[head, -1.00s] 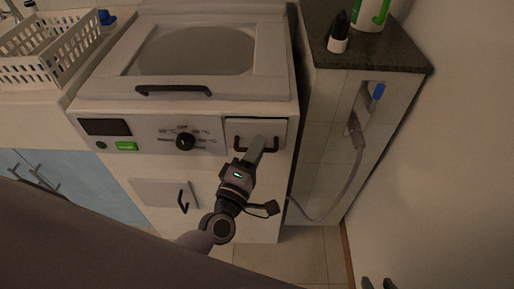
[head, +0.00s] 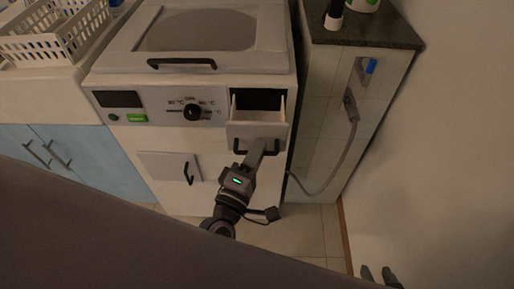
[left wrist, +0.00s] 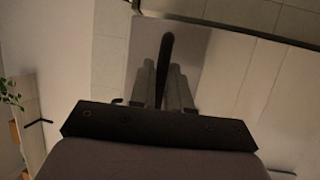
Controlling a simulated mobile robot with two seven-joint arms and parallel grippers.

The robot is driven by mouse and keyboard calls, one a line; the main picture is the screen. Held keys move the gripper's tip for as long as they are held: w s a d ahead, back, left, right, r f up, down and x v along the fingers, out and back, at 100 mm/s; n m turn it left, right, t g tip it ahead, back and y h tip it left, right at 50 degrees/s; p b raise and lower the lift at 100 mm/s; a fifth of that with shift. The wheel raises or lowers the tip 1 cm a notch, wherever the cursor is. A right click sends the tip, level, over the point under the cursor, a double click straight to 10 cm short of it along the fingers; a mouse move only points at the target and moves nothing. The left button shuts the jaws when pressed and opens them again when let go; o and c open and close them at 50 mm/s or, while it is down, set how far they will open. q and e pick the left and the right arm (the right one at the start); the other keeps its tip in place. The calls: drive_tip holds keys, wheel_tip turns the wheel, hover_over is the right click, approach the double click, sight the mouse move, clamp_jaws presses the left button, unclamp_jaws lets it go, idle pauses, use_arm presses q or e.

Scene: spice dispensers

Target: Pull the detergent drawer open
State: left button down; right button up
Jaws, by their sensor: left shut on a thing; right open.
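The detergent drawer (head: 257,129) is at the upper right of the white washing machine's front in the head view. It stands partly out, and its dark inside shows behind the white front. My left gripper (head: 256,148) is shut on the black drawer handle (head: 240,147), in front of the drawer. In the left wrist view, the fingers of my left gripper (left wrist: 163,85) close around the dark handle bar (left wrist: 166,50). My right gripper (head: 380,277) shows only as dark fingertips at the bottom right edge, apart and empty.
The control panel with a knob (head: 193,112) lies left of the drawer. A small hatch with a black handle (head: 189,173) is below. A tiled cabinet with a hose (head: 352,125) stands close on the right. The floor (head: 305,230) in front is clear.

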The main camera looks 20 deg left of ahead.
use_arm(q)
drive_tip(key=c, duration=1.4)
unclamp_jaws()
drive_tip(key=shift+w, duration=0.1)
drive_tip(key=shift+c, duration=0.2)
